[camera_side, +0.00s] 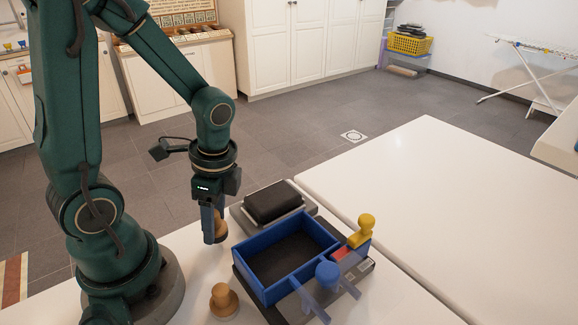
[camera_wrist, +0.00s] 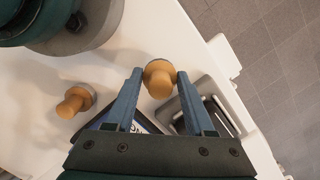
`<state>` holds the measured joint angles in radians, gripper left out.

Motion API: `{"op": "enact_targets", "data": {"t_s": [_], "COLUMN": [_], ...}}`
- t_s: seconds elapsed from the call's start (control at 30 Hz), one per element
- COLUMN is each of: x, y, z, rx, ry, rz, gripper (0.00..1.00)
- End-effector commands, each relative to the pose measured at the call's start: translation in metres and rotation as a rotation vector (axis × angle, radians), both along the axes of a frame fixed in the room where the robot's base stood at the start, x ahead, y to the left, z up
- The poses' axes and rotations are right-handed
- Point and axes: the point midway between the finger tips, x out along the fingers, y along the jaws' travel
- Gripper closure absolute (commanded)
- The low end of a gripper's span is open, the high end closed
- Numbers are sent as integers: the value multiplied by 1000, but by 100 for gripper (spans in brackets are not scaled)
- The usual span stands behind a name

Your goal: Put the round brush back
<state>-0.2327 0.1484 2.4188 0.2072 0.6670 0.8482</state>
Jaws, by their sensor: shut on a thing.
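My gripper (camera_side: 213,236) points down over the white table, left of the blue tray. In the wrist view, its two blue fingers (camera_wrist: 160,76) are shut on a round wooden brush (camera_wrist: 160,80) with a tan knob handle. The held brush also shows beside the fingers in the side view (camera_side: 221,228); whether its base touches the table is unclear. A second, similar wooden knobbed piece (camera_side: 224,299) stands upright on the table nearer the camera. It also shows in the wrist view (camera_wrist: 75,100), left of the fingers. Bristles cannot be made out on either.
A blue open tray (camera_side: 262,284) with a dark floor stands right of my gripper. A black block (camera_side: 272,202) sits on a grey holder behind it. A yellow-knobbed piece (camera_side: 364,230) and blue-knobbed piece (camera_side: 327,272) stand at the tray's right. The right tabletop (camera_side: 440,210) is clear.

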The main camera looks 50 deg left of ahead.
Motion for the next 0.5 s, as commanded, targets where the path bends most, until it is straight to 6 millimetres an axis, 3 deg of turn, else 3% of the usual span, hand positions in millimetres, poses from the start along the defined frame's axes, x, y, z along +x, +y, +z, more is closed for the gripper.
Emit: {"op": "enact_targets", "data": {"t_s": [0.2, 0.5], "x": [-1, 0], "y": [0, 0], "z": [-17, -18], "rx": [-1, 1], "ry": [2, -1], "rz": [1, 1], "gripper": [98, 98]}}
